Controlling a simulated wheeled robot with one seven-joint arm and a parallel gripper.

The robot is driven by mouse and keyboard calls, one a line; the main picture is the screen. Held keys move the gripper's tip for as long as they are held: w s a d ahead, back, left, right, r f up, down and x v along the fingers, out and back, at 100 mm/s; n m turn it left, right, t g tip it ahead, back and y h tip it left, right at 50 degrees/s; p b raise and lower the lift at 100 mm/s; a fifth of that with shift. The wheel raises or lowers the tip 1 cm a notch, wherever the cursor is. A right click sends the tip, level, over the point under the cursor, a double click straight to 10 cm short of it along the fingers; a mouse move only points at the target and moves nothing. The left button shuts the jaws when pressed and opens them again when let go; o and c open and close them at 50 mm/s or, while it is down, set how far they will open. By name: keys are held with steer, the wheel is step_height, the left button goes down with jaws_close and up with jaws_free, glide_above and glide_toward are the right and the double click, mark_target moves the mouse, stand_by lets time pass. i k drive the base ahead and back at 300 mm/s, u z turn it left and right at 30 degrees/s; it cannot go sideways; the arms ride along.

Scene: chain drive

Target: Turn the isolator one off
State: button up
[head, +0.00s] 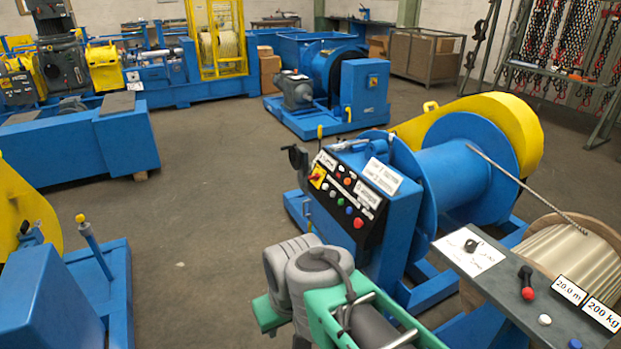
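A blue winch cabinet (396,215) stands right of centre with a sloped black control panel (345,203) facing left. At its upper left end is a rotary switch with a red handle on a yellow plate (317,176), which looks like an isolator. Its exact handle angle and any on/off marks are too small to read, and I cannot read a number on it. Several coloured buttons and white labels sit beside it. No gripper fingers show in the head view. A grey rounded and green shape fills the bottom centre, below the panel; I cannot tell whether it is mine.
A blue drum with a yellow guard (520,130) adjoins the cabinet. A grey desk (480,285) at lower right carries a black knob, a red-tipped lever and small buttons. Blue machines stand at left and back. The concrete floor (215,200) left of the panel is clear.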

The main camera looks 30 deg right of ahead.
mark_target(316, 177)
steer(key=z, duration=0.6)
steer(key=i, duration=1.5)
steer(key=u, duration=0.75)
steer(key=i, duration=0.85)
steer(key=u, duration=0.75)
